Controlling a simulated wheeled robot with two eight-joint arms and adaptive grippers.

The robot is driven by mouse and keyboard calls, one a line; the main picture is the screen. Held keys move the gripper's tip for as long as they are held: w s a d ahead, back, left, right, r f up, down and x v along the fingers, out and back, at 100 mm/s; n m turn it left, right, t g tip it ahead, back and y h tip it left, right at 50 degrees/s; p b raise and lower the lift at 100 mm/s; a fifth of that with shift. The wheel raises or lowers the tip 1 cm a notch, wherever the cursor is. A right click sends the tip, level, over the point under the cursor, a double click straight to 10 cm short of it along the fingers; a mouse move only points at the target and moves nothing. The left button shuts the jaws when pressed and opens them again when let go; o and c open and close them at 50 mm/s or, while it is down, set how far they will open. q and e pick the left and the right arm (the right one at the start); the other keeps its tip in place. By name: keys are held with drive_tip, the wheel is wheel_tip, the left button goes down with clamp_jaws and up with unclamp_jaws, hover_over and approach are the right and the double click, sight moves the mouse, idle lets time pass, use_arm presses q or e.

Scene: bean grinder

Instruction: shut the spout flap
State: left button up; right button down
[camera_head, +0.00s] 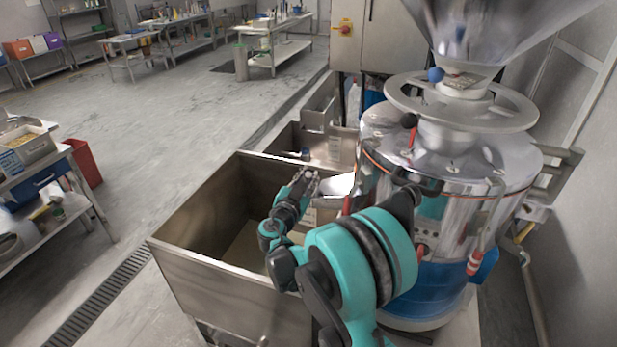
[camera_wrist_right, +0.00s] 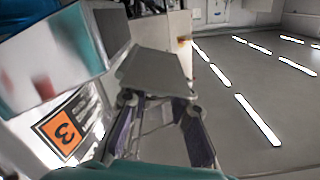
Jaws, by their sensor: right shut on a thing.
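The bean grinder (camera_head: 440,230) is a shiny steel drum with a blue base, at the right of the head view. A bright spout (camera_head: 337,186) juts from its left side. My right gripper (camera_head: 307,178) is at the spout's outer end. In the wrist view, a flat grey plate that looks like the spout flap (camera_wrist_right: 155,70) lies across the fingertips of my right gripper (camera_wrist_right: 158,100). The fingers are shut on its two side edges. In the head view the flap is mostly hidden behind my gripper. My left gripper is not in view.
An open steel bin (camera_head: 225,290) stands below my right gripper, its rim near my forearm. A funnel hopper (camera_head: 500,30) and a ring (camera_head: 400,95) top the grinder. An orange label with a 3 (camera_wrist_right: 60,130) shows beside the gripper. Open floor (camera_head: 150,120) lies left.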

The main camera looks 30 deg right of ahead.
sight(302, 183)
drive_tip(key=n, duration=0.2)
drive_tip(key=f+n+b, duration=0.1)
drive_tip(key=n, duration=0.1)
drive_tip(key=w+a+n, duration=0.1)
drive_tip(key=n, duration=0.1)
drive_tip(key=shift+f+b, duration=0.35)
drive_tip(key=shift+f, duration=0.05)
drive_tip(key=n, duration=0.1)
drive_tip(key=f+n+b, duration=0.1)
drive_tip(key=n, duration=0.1)
drive_tip(key=shift+w+f+n, duration=0.1)
drive_tip(key=shift+w+n, duration=0.1)
drive_tip(key=shift+n, duration=0.1)
drive_tip(key=n, duration=0.1)
drive_tip(key=f+n, duration=0.1)
drive_tip(key=shift+n+b, duration=0.4)
drive_tip(key=shift+s+d+f+n+b, duration=0.2)
drive_tip(key=shift+f+n+b, duration=0.25)
drive_tip(key=shift+n, duration=1.15)
drive_tip(key=shift+s+d+f+n+b, duration=0.15)
drive_tip(key=shift+s+f+n+b, duration=0.25)
drive_tip(key=shift+n, duration=1.2)
drive_tip(key=shift+s+d+f+n+b, duration=0.25)
drive_tip(key=shift+f+n, duration=0.35)
drive_tip(key=shift+n, duration=1)
drive_tip(key=shift+w+a, duration=0.1)
drive_tip(key=shift+w, duration=0.05)
drive_tip(key=c, duration=1.3)
unclamp_jaws()
drive_tip(key=shift+c, duration=0.2)
